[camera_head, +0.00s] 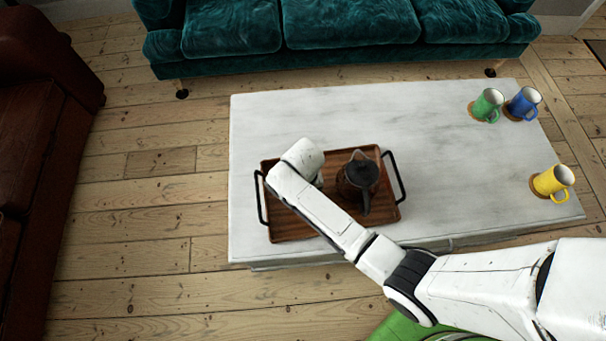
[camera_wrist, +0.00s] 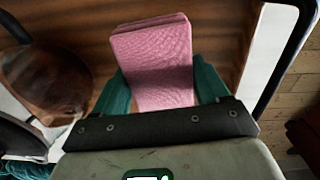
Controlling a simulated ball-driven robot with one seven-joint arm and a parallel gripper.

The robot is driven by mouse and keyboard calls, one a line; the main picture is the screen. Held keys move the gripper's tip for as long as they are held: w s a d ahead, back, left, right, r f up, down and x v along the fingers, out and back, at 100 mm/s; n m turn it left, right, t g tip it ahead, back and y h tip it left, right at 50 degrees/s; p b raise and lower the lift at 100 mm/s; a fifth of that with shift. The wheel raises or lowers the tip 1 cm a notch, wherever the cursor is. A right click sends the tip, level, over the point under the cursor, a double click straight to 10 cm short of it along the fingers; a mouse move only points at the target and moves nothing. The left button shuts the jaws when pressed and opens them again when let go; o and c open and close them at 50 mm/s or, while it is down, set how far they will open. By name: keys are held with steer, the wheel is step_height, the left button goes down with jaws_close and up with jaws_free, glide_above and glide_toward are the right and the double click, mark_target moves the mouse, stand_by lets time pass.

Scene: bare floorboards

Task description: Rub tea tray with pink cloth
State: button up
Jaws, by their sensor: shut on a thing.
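The tea tray (camera_head: 290,228) is brown wood with black handles and lies on the white marble table. It also shows in the wrist view (camera_wrist: 85,22). The pink cloth (camera_wrist: 155,60) is a folded pad, held between the green fingers of my gripper (camera_wrist: 165,90) over the tray's wood. I cannot tell for sure whether the cloth touches the tray. In the head view my wrist covers the tray's left part and hides the cloth and the fingers. A dark teapot (camera_head: 358,178) stands on the tray right of my wrist; it shows at the left in the wrist view (camera_wrist: 45,85).
The marble table (camera_head: 420,130) has free room behind and right of the tray. Green (camera_head: 487,105), blue (camera_head: 523,104) and yellow (camera_head: 552,182) mugs stand on its right side. A teal sofa (camera_head: 340,25) is behind; a brown leather seat (camera_head: 35,120) is at the left.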

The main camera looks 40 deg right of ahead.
steer(key=shift+r+p, duration=1.5)
steer(key=shift+r, duration=0.35)
